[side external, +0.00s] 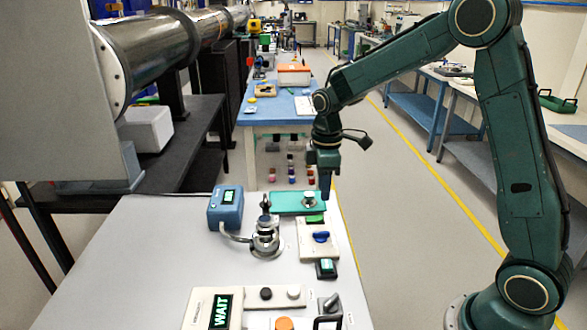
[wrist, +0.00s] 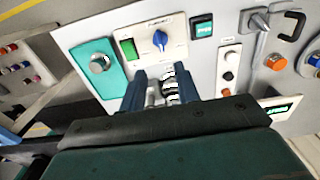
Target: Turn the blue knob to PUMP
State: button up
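The blue knob (side external: 321,237) sits on a cream panel (side external: 305,246) at the right edge of the grey bench. In the wrist view, the blue knob (wrist: 160,40) shows ahead of my fingers with a pale pointer line on it. A green button (wrist: 128,48) is on the same panel (wrist: 146,61). The panel's small lettering is too small to read. My gripper (side external: 325,190) points down above the bench, behind and higher than the knob, apart from it. In the wrist view, the fingers of my gripper (wrist: 160,80) are apart, with nothing held.
A teal box (side external: 284,209) with a metal knob stands behind the panel. A metal fitting (side external: 266,238) stands to its left, beside a blue display box (side external: 226,208). A small dark display (side external: 326,268) is in front. A panel's screen (side external: 221,311) reads WAIT.

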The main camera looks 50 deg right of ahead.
aim_at(321, 232)
notch_tip(321, 232, down, 13)
jog(key=shift+f, duration=0.15)
dwell(0.5)
grip_shut()
